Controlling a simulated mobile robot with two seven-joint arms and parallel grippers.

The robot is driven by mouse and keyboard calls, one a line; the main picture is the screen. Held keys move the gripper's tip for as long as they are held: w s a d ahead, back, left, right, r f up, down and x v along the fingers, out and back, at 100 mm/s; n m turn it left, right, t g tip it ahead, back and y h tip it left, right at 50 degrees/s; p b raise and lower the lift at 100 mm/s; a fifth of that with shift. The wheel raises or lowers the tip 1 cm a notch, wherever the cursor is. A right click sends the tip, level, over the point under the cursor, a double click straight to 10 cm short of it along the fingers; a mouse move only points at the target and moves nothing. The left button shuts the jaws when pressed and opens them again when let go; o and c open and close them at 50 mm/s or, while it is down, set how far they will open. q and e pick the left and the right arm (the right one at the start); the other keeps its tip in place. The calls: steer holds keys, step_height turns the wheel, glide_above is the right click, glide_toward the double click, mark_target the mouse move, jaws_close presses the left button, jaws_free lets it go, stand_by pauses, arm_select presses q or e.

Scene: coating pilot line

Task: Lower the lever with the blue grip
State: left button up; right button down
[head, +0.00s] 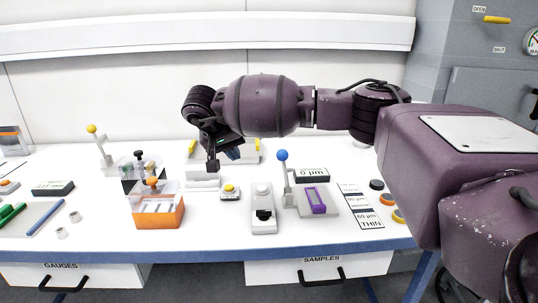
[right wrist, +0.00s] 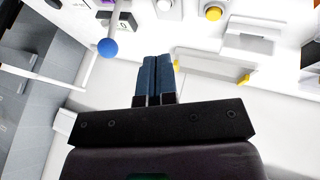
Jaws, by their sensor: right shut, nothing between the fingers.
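The lever with the blue grip (head: 282,156) stands nearly upright on a light base at the middle right of the bench, its round blue ball at the top. The blue ball also shows in the right wrist view (right wrist: 107,47), left of my fingers, with its stem running up the picture. My right gripper (head: 235,154) is in the head view, left of the blue ball and apart from it. In the right wrist view its blue fingers (right wrist: 158,78) are together with nothing between them. My left gripper is not in view.
A purple-marked block (head: 314,200) and a label reading "0 µm" (head: 312,174) are beside the lever. A grey switch box (head: 263,214), yellow button (head: 230,190) and orange box (head: 158,213) stand to the left. Another lever with a yellow ball (head: 91,129) stands far left.

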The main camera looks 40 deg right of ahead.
steer(key=shift+h, duration=0.6)
steer(key=r, duration=0.1)
steer(key=d+r, duration=0.2)
steer(key=shift+w+d+r, duration=0.1)
steer(key=shift+w+r, duration=0.1)
steer(key=shift+w, duration=0.05)
steer(key=shift+f, duration=0.1)
steer(key=d+f, duration=0.7)
steer(key=d, duration=0.2)
steer(key=shift+w+d+f+b, duration=0.15)
steer(key=shift+d+f+b, duration=0.15)
steer(key=shift+b, duration=0.1)
